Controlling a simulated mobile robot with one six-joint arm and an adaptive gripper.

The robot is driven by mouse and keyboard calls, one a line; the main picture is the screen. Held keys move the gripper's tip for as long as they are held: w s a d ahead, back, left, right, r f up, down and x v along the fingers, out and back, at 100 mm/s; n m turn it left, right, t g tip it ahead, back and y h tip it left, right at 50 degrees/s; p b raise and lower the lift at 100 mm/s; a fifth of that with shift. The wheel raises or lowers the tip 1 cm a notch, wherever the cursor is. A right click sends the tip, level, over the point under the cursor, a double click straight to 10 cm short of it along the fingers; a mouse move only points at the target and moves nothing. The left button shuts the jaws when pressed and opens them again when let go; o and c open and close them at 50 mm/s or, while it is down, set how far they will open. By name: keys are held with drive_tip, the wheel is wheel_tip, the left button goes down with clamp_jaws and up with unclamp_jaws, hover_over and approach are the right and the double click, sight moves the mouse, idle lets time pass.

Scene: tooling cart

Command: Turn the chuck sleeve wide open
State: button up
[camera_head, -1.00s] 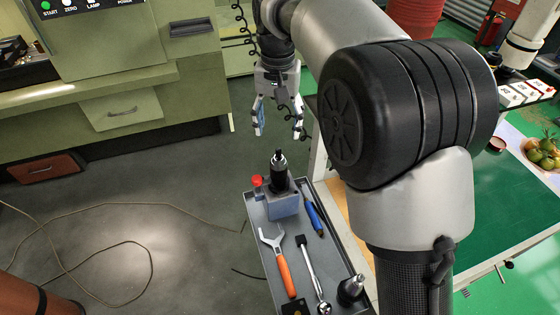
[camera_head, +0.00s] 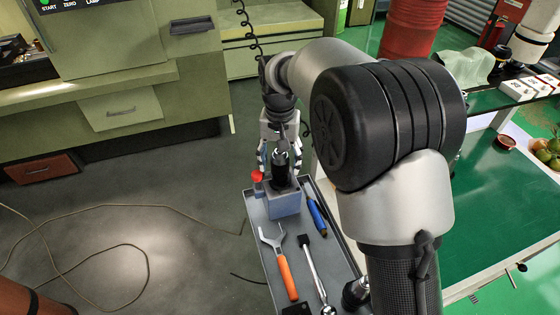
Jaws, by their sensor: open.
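The chuck (camera_head: 281,170) is a black, upright piece with a narrow tip, seated in a blue-grey block (camera_head: 284,204) at the far end of the cart's grey tray (camera_head: 257,218). My gripper (camera_head: 280,162) is open at the chuck, behind it as seen from the head camera. One finger shows on each side of the chuck. I cannot tell whether either finger touches it. The chuck hides part of the space between the fingers.
A red knob (camera_head: 257,176) sits left of the chuck. On the tray lie a blue-handled tool (camera_head: 317,216), an orange-handled wrench (camera_head: 284,272) and a ratchet (camera_head: 312,268). A dark metal holder (camera_head: 354,292) stands at the near right. A green table (camera_head: 500,215) stands to the right.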

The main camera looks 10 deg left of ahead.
drive_tip(key=c, duration=1.1)
drive_tip(key=shift+o, duration=0.2)
drive_tip(key=shift+r+n+p, duration=0.1)
drive_tip(key=shift+n+p, duration=0.2)
drive_tip(key=shift+p, duration=0.05)
drive_tip(key=n+p, duration=0.3)
drive_tip(key=shift+r+n, duration=0.1)
drive_tip(key=shift+n, duration=0.2)
drive_tip(key=n+p, duration=0.2)
drive_tip(key=n, duration=0.1)
drive_tip(key=shift+n+p, duration=0.95)
drive_tip(key=shift+n, duration=0.85)
drive_tip(key=shift+f, duration=0.2)
